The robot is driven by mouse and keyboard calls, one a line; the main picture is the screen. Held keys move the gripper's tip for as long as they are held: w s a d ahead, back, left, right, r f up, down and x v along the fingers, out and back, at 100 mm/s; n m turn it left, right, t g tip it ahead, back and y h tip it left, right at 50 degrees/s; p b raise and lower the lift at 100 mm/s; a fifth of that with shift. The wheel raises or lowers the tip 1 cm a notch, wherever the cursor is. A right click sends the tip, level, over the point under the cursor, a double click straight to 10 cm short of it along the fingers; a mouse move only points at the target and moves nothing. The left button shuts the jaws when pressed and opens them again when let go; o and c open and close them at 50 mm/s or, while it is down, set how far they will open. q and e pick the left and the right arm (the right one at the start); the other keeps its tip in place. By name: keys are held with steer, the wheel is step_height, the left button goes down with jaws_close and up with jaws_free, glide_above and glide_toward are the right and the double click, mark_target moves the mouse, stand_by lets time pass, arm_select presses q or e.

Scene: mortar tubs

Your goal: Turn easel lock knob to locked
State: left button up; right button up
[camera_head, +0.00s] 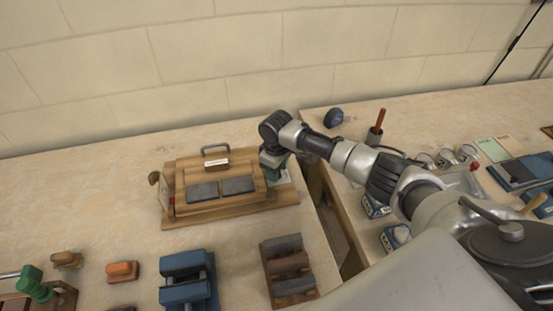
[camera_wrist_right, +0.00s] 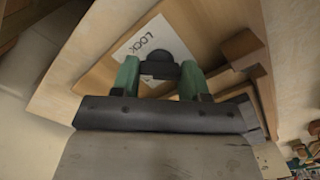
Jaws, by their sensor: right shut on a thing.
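The wooden easel (camera_head: 230,206) lies on the left bench, with two dark grey slabs and a metal handle on it. My right gripper (camera_head: 273,172) is at the easel's right side, and its fingers point down there. In the right wrist view, the green fingers of my right gripper (camera_wrist_right: 160,76) are shut on the dark lock knob (camera_wrist_right: 158,56), one on each side of it. A white label (camera_wrist_right: 140,38) reading "LOCK" lies beside the knob. In the head view the knob is hidden by the gripper. My left gripper is not in view.
A gap separates the left bench from the right bench (camera_head: 440,118), which holds cups and boxes. A block wall stands behind.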

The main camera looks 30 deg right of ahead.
steer(key=m+p, duration=0.4)
steer(key=shift+r+m, duration=0.15)
steer(key=shift+m, duration=0.15)
steer(key=m+p, duration=0.3)
steer(key=m, duration=0.1)
steer(key=shift+m, duration=0.4)
steer(key=o, duration=0.9)
